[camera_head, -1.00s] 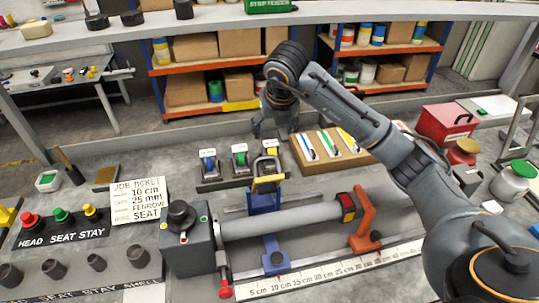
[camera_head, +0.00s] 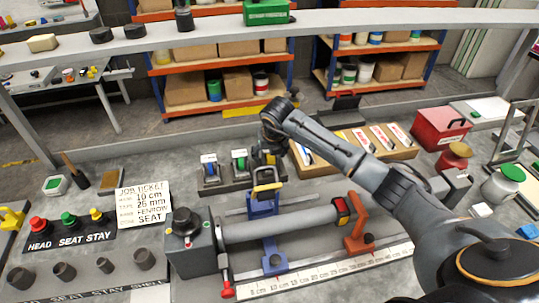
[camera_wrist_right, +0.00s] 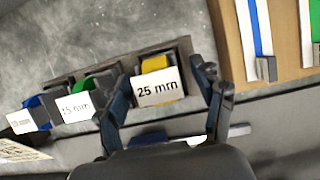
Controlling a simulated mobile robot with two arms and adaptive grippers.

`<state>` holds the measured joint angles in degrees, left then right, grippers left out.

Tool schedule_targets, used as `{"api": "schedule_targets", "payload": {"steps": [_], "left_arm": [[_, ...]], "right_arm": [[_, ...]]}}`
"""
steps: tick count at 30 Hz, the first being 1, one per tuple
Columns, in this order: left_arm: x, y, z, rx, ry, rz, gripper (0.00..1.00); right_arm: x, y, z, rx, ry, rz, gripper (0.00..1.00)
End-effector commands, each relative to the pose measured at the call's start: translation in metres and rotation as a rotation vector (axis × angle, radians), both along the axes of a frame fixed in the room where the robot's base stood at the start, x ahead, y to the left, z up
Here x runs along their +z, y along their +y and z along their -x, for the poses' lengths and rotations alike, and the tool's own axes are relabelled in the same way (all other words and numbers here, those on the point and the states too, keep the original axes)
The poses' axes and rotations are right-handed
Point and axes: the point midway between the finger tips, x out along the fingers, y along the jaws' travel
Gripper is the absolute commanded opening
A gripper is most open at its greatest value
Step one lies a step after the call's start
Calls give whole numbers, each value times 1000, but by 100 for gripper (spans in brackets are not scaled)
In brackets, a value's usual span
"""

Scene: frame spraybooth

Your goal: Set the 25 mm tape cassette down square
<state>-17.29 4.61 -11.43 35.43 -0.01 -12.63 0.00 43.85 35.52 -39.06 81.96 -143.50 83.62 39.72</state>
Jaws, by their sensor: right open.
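The 25 mm tape cassette (camera_wrist_right: 157,86), with yellow tape and a white "25 mm" label, sits at the right end of the dark rack (camera_wrist_right: 112,62) in the right wrist view. My right gripper (camera_wrist_right: 164,78) is open, with one finger on each side of the cassette; I cannot tell whether they touch it. In the head view my right gripper (camera_head: 270,149) is over the rack's right end and hides most of this cassette. The 15 mm cassette (camera_wrist_right: 76,104) with green tape and a blue cassette (camera_wrist_right: 30,115) stand to its left. My left gripper is not in view.
A wooden tray (camera_head: 353,150) with long strips lies right of the rack. A blue stand (camera_head: 263,232) and the grey tube (camera_head: 285,222) are in front. The job ticket (camera_head: 143,203) reads 10 cm, 25 mm. A red box (camera_head: 440,128) stands farther right.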

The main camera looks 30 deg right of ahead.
Motion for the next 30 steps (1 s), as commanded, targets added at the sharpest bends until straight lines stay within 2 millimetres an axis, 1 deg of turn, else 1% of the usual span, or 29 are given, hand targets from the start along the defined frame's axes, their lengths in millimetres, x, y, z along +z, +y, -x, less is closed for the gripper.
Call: {"api": "schedule_targets", "payload": {"steps": [7,16,26,30], "left_arm": [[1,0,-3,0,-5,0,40],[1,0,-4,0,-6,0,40],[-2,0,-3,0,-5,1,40],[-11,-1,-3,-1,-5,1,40]], "right_arm": [[-2,0,-1,1,-1,1,68],[-2,0,-1,0,-1,0,7],[0,0,-1,0,-3,0,7],[10,-1,-2,0,-6,2,7]]}}
